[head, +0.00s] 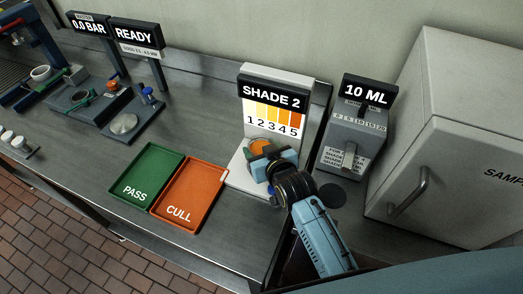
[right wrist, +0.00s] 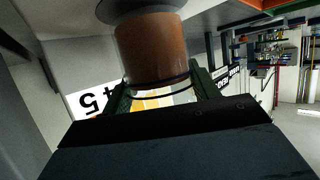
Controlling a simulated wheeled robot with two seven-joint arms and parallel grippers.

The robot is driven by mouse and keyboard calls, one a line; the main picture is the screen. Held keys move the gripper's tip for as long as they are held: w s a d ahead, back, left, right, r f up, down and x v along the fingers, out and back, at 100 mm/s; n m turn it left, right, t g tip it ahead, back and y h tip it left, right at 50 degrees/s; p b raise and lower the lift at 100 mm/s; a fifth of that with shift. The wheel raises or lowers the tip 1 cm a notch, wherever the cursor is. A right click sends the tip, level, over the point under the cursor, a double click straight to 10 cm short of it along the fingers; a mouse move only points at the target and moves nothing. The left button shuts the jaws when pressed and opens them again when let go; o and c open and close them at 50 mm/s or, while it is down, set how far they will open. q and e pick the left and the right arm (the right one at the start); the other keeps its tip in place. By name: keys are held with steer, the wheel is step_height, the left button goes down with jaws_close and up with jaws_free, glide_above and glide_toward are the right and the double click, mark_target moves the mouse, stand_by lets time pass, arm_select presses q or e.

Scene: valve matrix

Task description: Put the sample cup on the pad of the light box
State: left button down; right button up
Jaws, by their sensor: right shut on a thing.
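The sample cup (head: 260,146), with orange contents, is held just in front of the light box (head: 277,74), whose sign reads SHADE 2 above a colour scale. My right gripper (head: 272,160) is shut on the cup, over the box's white base (head: 238,178). The cup (right wrist: 150,50) also shows in the right wrist view between the two fingers (right wrist: 160,90), beside a round grey disc (right wrist: 140,8). I cannot tell whether the cup touches the disc. The pad is hidden in the head view by the cup and gripper. My left gripper is not in view.
A green PASS tray (head: 146,174) and an orange CULL tray (head: 188,195) lie left of the light box. A grey 10 ML dispenser (head: 352,140) and a large cabinet (head: 440,140) stand close on the right. Other equipment is at the far left.

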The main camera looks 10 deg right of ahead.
steer(key=shift+f, duration=0.3)
steer(key=shift+f, duration=0.1)
steer(key=o, duration=1.2)
steer(key=shift+f, duration=0.1)
steer(key=shift+r, duration=0.3)
steer(key=v, duration=1.2)
steer(key=shift+f+p, duration=0.1)
steer(key=shift+p, duration=0.2)
